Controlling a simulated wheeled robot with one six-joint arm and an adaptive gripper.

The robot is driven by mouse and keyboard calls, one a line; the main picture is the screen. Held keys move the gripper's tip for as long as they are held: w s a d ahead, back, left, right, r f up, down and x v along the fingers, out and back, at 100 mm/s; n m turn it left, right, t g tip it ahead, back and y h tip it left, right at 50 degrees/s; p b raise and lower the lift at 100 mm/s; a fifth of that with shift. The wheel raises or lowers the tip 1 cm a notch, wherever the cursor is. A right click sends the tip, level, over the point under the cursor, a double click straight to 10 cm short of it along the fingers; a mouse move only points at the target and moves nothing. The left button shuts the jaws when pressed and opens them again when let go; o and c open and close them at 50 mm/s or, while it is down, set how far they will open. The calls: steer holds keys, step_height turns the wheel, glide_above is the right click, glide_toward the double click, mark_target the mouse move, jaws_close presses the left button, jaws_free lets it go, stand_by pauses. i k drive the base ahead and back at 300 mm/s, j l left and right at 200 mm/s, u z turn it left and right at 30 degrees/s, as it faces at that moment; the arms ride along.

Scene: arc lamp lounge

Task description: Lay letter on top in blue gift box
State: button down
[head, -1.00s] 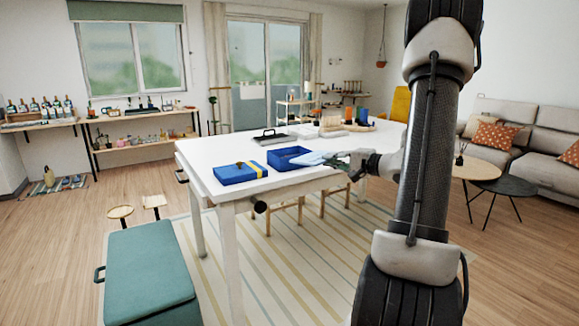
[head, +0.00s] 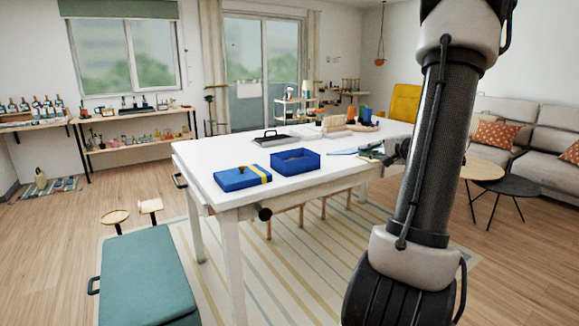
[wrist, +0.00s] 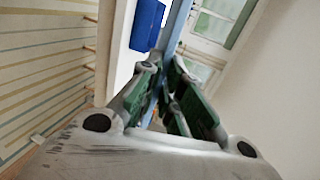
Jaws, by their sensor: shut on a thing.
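My gripper (head: 372,152) is right of the box, over the table's right part. It is shut on the light blue letter (head: 343,152), which sticks out leftward toward the box, apart from it. In the wrist view the letter (wrist: 173,45) shows edge-on between the green-padded fingers (wrist: 165,92), beside a blue shape (wrist: 146,25) that is probably the box.
The white table (head: 205,158) has a grey tray with a dark handle (head: 270,139) behind the box. A wooden rack (head: 334,124) and small items stand at its far end. A teal bench (head: 145,275) is at the front left. The table around the box's front is clear.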

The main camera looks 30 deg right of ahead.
mark_target(295, 161)
steer(key=i, duration=0.6)
steer(key=i+j, duration=0.15)
steer(key=i, duration=0.45)
